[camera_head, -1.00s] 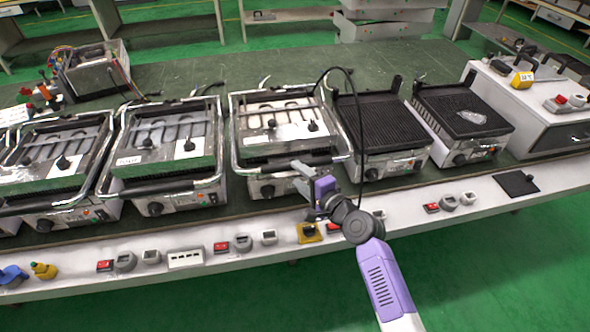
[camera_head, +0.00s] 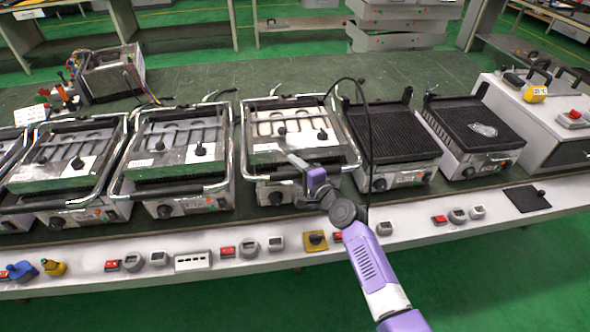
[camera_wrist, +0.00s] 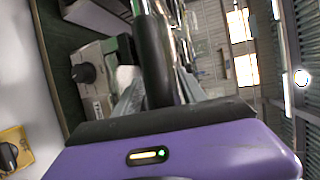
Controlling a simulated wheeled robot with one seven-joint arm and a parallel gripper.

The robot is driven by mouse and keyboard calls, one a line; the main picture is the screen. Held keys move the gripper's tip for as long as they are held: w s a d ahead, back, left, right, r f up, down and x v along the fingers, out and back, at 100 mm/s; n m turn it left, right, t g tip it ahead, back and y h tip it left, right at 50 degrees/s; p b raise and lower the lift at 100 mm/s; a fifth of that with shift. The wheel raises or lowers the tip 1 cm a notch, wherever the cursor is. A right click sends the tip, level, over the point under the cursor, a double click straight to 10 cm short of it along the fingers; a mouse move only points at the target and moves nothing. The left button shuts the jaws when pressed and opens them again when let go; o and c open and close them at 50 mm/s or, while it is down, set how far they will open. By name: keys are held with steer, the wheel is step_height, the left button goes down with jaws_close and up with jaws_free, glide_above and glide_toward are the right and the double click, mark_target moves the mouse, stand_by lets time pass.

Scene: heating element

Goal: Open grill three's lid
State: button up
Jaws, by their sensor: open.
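The grill at my gripper (camera_head: 298,163) is silver with a closed lid (camera_head: 285,122) and a black front handle bar (camera_head: 342,157). No number can be read on it. My gripper is open at the front of this handle. In the wrist view the black handle bar (camera_wrist: 154,60) runs between the two grey fingers of my gripper (camera_wrist: 157,88). I cannot tell whether the fingers touch it. My purple wrist hides part of the grill's front.
Similar closed grills (camera_head: 175,145) stand to the left. Two ribbed black grill plates (camera_head: 390,130) lie to the right. A black cable (camera_head: 367,110) hangs just right of the handle. Buttons and knobs line the white front ledge (camera_head: 400,235).

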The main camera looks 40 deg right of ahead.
steer(key=shift+c, duration=0.4)
jaws_close()
stand_by(0.9)
